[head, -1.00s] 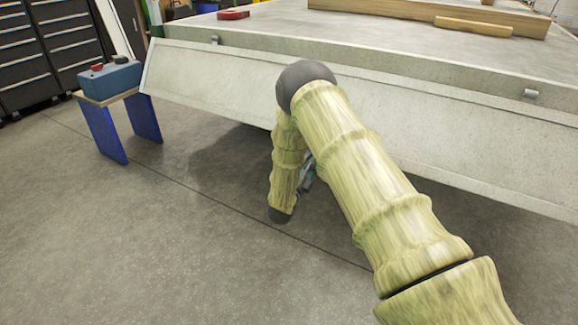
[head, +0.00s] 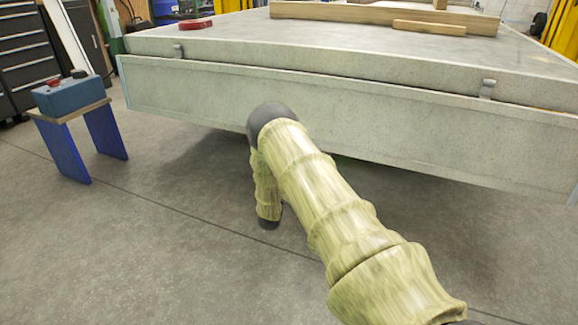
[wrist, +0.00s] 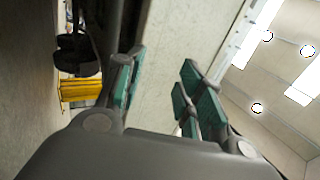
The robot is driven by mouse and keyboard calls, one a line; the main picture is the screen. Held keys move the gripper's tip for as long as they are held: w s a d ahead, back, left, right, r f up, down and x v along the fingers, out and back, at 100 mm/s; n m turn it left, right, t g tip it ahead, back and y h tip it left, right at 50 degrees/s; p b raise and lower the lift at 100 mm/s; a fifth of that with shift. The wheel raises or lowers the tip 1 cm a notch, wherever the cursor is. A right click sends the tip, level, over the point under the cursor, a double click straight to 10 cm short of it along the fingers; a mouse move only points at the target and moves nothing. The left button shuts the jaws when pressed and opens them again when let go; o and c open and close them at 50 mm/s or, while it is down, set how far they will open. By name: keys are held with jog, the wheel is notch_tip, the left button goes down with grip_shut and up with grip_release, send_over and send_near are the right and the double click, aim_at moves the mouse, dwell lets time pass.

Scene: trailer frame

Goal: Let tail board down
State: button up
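The tail board (head: 215,98) is a long pale grey panel along the rear edge of the trailer bed (head: 330,57). It hangs down below the bed's edge, close to upright, with its lower edge clear of the floor. Small metal brackets (head: 178,52) sit along the joint between bed and board. My gripper is hidden behind my arm in the head view. In the wrist view my gripper (wrist: 163,88) has its teal-padded fingers apart, with nothing seen held between them. A pale panel (wrist: 185,35) fills the view behind the fingers; I cannot tell whether they touch it.
A blue-legged stool (head: 68,118) with a blue box (head: 68,96) on it stands left of the board. Timber beams (head: 380,14) and a red object (head: 194,26) lie on the bed. The floor (head: 130,240) in front is clear.

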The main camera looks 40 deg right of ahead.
jog(key=v, duration=1.2)
dwell(0.4)
